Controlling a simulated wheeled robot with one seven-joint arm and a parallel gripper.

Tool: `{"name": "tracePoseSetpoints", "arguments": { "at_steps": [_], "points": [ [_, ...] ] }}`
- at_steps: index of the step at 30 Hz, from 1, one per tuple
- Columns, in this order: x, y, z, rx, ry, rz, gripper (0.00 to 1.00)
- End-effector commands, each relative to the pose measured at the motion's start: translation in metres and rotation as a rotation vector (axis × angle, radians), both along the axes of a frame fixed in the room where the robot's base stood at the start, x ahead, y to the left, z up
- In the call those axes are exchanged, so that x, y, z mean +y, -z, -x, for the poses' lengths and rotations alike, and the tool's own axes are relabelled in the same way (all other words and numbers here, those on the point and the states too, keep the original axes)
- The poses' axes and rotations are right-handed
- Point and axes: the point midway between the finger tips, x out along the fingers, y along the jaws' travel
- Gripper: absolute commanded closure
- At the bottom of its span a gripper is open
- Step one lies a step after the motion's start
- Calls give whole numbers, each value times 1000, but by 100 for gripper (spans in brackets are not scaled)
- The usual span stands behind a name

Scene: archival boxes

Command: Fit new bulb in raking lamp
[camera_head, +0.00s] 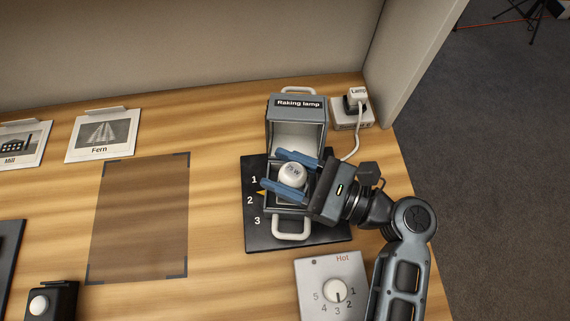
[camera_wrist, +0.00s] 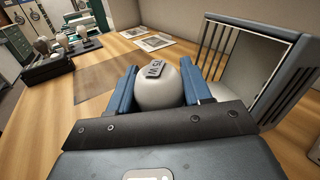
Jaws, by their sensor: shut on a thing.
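A white round bulb (camera_head: 292,174) with a printed label is held between the blue fingers of my gripper (camera_head: 271,168). In the wrist view the bulb (camera_wrist: 158,92) fills the gap between both fingers (camera_wrist: 159,68). The raking lamp (camera_head: 297,104) has a grey hood, open at the front, and handles at back and front. The bulb is over the lamp's dark lower part, in front of the hood. The hood (camera_wrist: 245,65) stands at the right in the wrist view. The bulb's base and the socket are hidden, so I cannot tell whether they touch.
The lamp stands on a black plate (camera_head: 256,235) marked 1, 2, 3. A plug labelled Lamp (camera_head: 357,98) sits on a socket block behind. A box with a knob (camera_head: 335,290), marked Hot, is in front. A black holder with a white bulb (camera_head: 39,305) is front left. The brown mat (camera_head: 140,220) is clear.

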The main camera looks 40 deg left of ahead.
Motion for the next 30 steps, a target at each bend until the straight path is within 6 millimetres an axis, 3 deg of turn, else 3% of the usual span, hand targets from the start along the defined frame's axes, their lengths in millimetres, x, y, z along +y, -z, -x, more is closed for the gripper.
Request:
{"name": "tracePoseSetpoints", "arguments": {
  "at_steps": [1,30],
  "points": [
    [-4,13,2,14,2,22,81],
    [-9,13,-1,13,9,21,81]
  ]
}}
